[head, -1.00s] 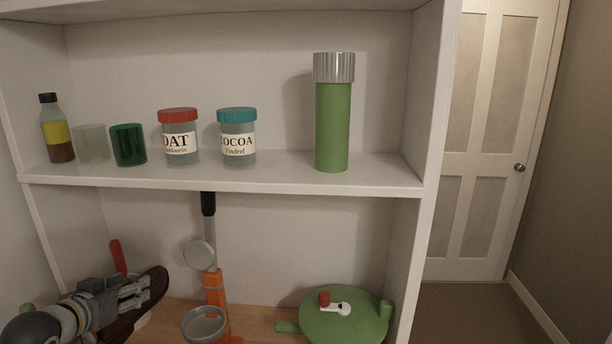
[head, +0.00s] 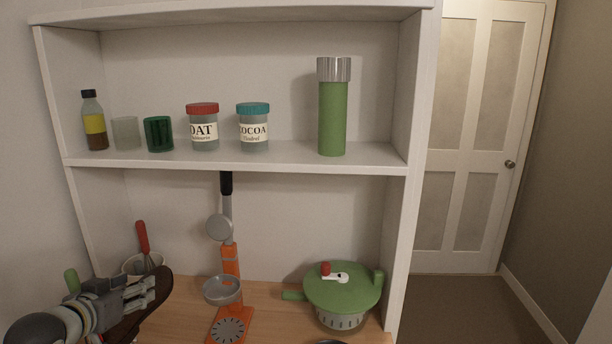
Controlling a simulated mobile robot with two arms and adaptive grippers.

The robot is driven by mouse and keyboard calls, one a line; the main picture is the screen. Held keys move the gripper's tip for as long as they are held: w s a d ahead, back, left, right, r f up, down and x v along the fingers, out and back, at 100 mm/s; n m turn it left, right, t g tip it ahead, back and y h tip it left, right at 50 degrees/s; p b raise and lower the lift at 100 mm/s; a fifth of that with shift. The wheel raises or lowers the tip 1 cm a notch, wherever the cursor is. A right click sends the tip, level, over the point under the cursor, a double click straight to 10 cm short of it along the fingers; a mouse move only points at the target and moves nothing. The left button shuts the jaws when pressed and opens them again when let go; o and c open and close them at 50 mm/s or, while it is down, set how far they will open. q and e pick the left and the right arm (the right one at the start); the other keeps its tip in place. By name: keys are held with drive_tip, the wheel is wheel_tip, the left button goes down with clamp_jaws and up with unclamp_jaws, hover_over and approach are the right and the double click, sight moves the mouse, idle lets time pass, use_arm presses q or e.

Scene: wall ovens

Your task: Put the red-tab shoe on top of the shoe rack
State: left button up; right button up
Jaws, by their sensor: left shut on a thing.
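My left gripper (head: 144,289) is at the lower left of the head view, shut on a dark brown shoe (head: 157,296). Part of the shoe is hidden behind the gripper's fingers, and I cannot see a red tab on it. The shoe is held tilted, one end pointing up and right, in front of the lower part of the shelf unit. No shoe rack is in view. My right gripper is not in view.
A white shelf unit (head: 240,166) holds a bottle, glasses, two jars and a green flask (head: 333,113). Below are a whisk (head: 143,240), an orange kitchen scale (head: 231,325) and a green-lidded spinner (head: 342,290). A white door (head: 474,150) and bare floor (head: 450,300) lie right.

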use_arm(q)
drive_tip(key=s+d+r, duration=0.3)
drive_tip(key=s+d, duration=0.1)
drive_tip(key=d, duration=0.4)
drive_tip(key=s+d+r+y, duration=0.1)
drive_tip(key=s+d+r, duration=0.3)
drive_tip(key=d, duration=0.5)
drive_tip(key=shift+d+r+n, duration=0.15)
drive_tip(key=shift+d+n, duration=0.05)
drive_tip(key=shift+n, duration=0.2)
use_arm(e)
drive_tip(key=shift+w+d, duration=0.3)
use_arm(q)
drive_tip(key=f+b, duration=0.4)
drive_tip(key=f, duration=0.1)
drive_tip(key=shift+a+b, duration=0.2)
drive_tip(key=shift+b, duration=0.15)
drive_tip(key=shift+c, duration=0.2)
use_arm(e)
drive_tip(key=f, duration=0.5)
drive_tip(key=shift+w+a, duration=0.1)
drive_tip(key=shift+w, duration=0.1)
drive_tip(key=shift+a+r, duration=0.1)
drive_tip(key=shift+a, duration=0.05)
use_arm(q)
drive_tip(key=shift+s, duration=0.1)
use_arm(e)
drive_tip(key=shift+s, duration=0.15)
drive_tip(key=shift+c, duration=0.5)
